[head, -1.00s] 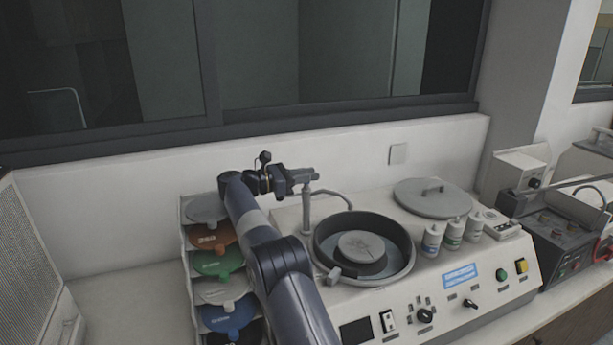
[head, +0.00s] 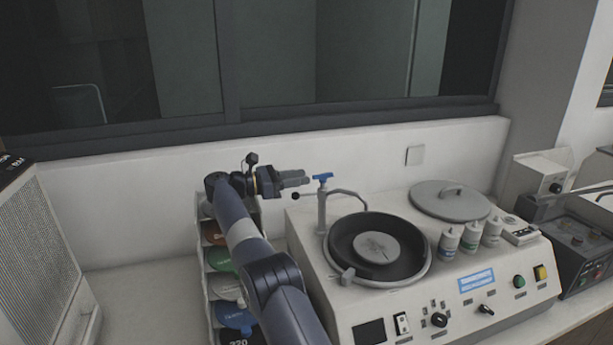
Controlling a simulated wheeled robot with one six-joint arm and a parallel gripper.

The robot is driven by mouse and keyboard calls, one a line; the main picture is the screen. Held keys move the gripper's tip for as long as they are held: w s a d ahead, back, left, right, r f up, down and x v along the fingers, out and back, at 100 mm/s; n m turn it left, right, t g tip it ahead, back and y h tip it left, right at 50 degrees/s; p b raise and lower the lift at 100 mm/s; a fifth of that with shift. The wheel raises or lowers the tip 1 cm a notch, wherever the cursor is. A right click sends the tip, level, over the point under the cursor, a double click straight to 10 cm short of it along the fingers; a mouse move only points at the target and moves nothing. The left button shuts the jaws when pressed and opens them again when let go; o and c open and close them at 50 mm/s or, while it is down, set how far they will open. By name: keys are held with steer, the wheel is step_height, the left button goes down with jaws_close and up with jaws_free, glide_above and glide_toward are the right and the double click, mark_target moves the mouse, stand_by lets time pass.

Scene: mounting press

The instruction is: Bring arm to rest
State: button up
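My arm reaches up from the bottom of the head view, and my gripper (head: 298,179) is at its far end, pointing right. The gripper is in the air above the back left of the polishing machine (head: 384,316). Its fingertips are just left of the blue-handled tap (head: 323,177), with a small gap between them and the handle. I see no object in the fingers. They are seen side-on and small, so I cannot tell how far apart they are.
A rack of coloured discs (head: 221,262) stands close under my arm. The machine's round bowl (head: 340,246) holds a grey disc. A grey lid (head: 440,208) and several bottles (head: 449,241) are to the right. A wall and window are behind; a speckled panel (head: 50,262) is left.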

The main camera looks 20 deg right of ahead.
mark_target(323, 174)
stand_by(0.3)
steer(key=shift+d+f, duration=0.1)
steer(key=shift+d, duration=0.1)
steer(key=d, duration=0.6)
steer(key=shift+s+d+r, duration=0.1)
steer(key=shift+d+r, duration=0.1)
steer(key=shift+d, duration=0.05)
steer(key=shift+d+f, duration=0.15)
steer(key=shift+d, duration=0.2)
steer(key=shift+a+t+b, duration=0.1)
steer(key=shift+t+b, duration=0.2)
steer(key=shift+t, duration=0.1)
steer(key=shift+g+p, duration=0.4)
steer(key=shift+p, duration=0.05)
